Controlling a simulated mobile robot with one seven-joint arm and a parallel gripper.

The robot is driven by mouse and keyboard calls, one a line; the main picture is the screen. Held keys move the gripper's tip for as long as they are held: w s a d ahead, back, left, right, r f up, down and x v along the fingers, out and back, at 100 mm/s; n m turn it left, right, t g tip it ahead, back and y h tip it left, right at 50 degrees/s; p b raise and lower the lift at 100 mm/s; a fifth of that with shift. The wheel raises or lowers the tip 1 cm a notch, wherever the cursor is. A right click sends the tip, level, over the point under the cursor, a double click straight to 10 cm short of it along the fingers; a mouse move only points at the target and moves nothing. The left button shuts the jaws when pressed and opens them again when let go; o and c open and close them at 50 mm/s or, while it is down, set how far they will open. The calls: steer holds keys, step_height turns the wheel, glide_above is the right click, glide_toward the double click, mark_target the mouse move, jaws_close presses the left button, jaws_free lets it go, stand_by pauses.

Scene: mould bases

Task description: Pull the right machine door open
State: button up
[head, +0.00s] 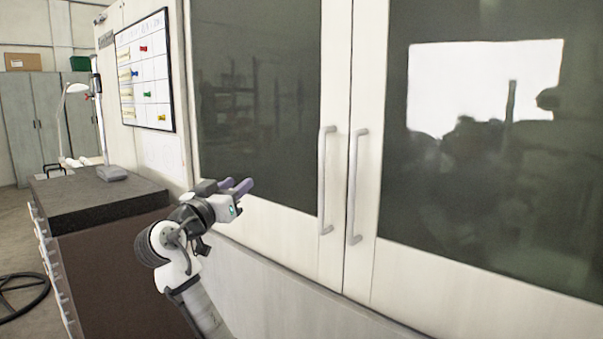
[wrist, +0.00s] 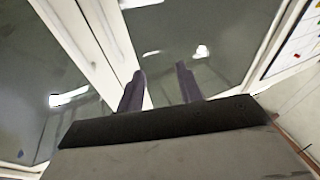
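The right machine door (head: 372,262) has a white frame and a large dark window; it is shut against the left door (head: 335,262). Its upright grey bar handle (head: 354,187) is beside the seam, close to the left door's handle (head: 325,180). My gripper (head: 238,184) is in front of the left door's window, well left of both handles. Its two purple-grey fingers are apart with nothing between them, also in the wrist view (wrist: 160,82). White door frame strips (wrist: 85,40) show at upper left there; I cannot make out the handles clearly.
A dark-topped drawer bench (head: 95,205) stands to the left, with a grey object (head: 111,173) and a lamp (head: 75,90) on or behind it. A whiteboard (head: 145,75) hangs beside the machine. A round black ring (head: 22,300) is low at far left.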

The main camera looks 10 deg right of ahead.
mark_target(350, 178)
steer(key=s+d+m+g+h, duration=0.3)
steer(key=d+m+g+h, duration=0.35)
steer(key=d, duration=0.95)
steer(key=shift+g+y, duration=0.85)
steer(key=shift+g, duration=0.1)
steer(key=p+x, duration=0.5)
steer(key=x, duration=0.7)
steer(key=shift+w, duration=0.15)
steer(key=shift+w+d+f, duration=0.1)
steer(key=shift+w+d, duration=0.15)
steer(key=shift+d, duration=0.15)
jaws_close()
